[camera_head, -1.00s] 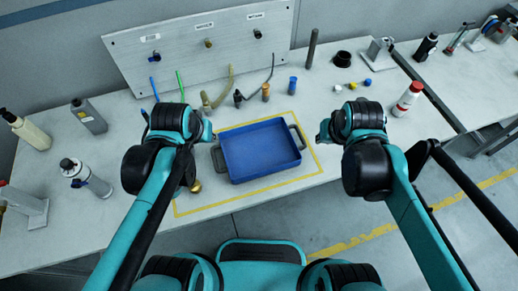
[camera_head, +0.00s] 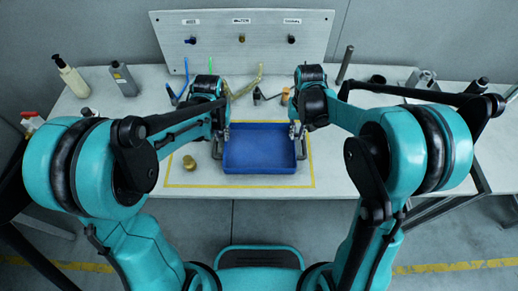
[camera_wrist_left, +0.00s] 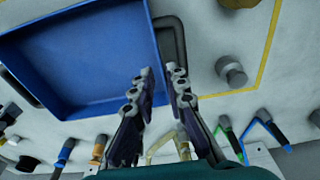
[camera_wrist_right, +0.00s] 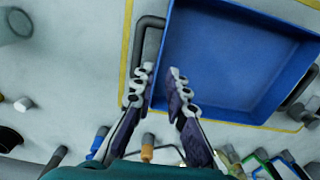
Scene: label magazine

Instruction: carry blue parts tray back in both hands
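The blue parts tray (camera_head: 260,168) lies flat and looks empty on the bench, inside a yellow outline. It has a dark handle on each side. My left gripper (camera_head: 221,132) is at the tray's left side; in the left wrist view its fingers (camera_wrist_left: 158,72) are apart, close to one handle (camera_wrist_left: 178,38) and the tray wall. My right gripper (camera_head: 296,130) is at the right side; in the right wrist view its fingers (camera_wrist_right: 161,72) are apart near the other handle (camera_wrist_right: 138,45). Whether either finger touches a handle is unclear.
A grey panel (camera_head: 245,48) with labelled pegs stands behind the tray. Several small tools and fittings lie between panel and tray. A brass piece (camera_head: 189,162) sits left of the tray. Bottles (camera_head: 122,78) stand at the back left. The bench front edge is just before the tray.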

